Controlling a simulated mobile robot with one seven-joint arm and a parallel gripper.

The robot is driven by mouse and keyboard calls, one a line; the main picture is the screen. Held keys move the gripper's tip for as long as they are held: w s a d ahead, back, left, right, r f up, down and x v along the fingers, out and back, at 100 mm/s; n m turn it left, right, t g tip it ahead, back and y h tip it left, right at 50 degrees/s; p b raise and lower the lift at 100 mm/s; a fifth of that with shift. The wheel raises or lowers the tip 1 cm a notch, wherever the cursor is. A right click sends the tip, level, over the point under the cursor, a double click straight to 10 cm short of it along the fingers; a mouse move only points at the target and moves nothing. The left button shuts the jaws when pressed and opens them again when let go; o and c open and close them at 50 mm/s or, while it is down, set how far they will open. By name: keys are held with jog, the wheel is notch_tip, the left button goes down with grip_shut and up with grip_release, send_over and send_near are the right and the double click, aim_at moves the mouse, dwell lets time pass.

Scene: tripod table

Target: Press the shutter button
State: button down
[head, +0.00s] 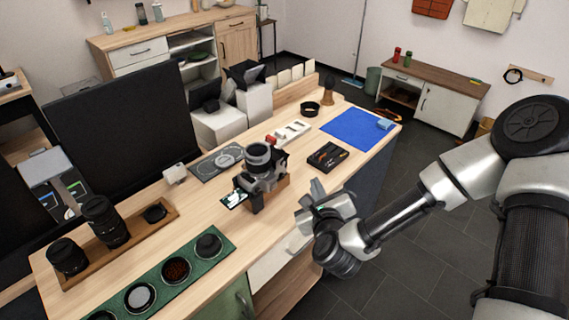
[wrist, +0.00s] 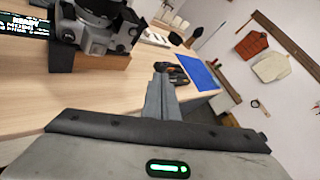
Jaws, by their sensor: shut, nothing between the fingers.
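A grey and black camera (head: 258,162) sits on a small wooden block (head: 275,192) on the table; in the wrist view the camera (wrist: 98,38) is at the upper left. I cannot make out its shutter button clearly in either view. A small display (wrist: 22,25) with lit text stands beside the camera. My gripper (head: 308,200) is at the table's front edge, to the right of the camera and apart from it. Its fingers (wrist: 160,95) are together and empty, and they do not point at the camera in the wrist view.
A dark tray with tools (head: 327,157) and a blue mat (head: 358,128) lie right of the camera. Lenses stand on a wooden tray (head: 150,222), with a green tray (head: 205,258) in front. A large monitor (head: 125,130) stands behind. Bare wood lies between camera and tool tray.

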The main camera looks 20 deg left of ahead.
jog(key=w+a, duration=0.3)
jog(key=a, duration=0.4)
jog(key=shift+a, duration=0.25)
jog(key=shift+w+a, duration=0.1)
dwell(1.8)
jog(key=shift+w+a+b, duration=0.1)
jog(key=shift+a+b, duration=0.2)
jog(key=shift+b, duration=0.05)
jog(key=shift+w+a, duration=0.1)
jog(key=shift+a, duration=0.15)
dwell(0.5)
jog(key=shift+d, duration=0.1)
jog(key=shift+s+d+b, duration=0.3)
jog(key=shift+d, duration=0.25)
jog(key=shift+s+d, duration=0.3)
jog(key=shift+d, duration=0.45)
jog(key=shift+s+d, duration=0.35)
jog(key=shift+d, duration=0.45)
jog(key=shift+s+d, duration=0.3)
jog(key=shift+d, duration=0.45)
